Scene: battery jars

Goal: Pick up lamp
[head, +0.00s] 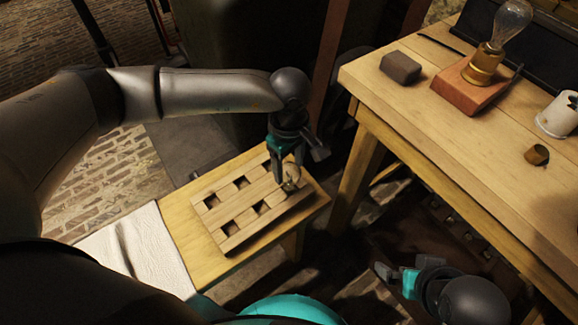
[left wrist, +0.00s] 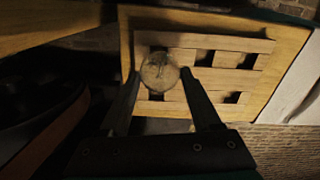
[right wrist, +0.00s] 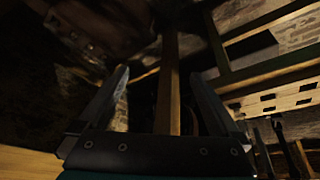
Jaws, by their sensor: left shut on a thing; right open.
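A small glass lamp (head: 291,173) with a brass-coloured base is at the right end of the slatted wooden rack (head: 228,226). My left gripper (head: 287,180) points down there and is shut on this lamp. In the left wrist view the lamp (left wrist: 158,73) is a round glass disc between the fingertips, over the rack (left wrist: 215,42). I cannot tell whether its base still sits in a rack hole. A larger clear bulb (head: 511,25) stands upright in a brass socket on the workbench. My right gripper (head: 392,274) is open and empty, low beside the workbench.
The rack lies on a low wooden table (head: 185,235) with a white cloth (head: 140,250) at its left end. The workbench (head: 440,105) at right holds a reddish wooden block (head: 466,94), a dark block (head: 400,68), a white jar (head: 558,116) and a small brass piece (head: 537,155).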

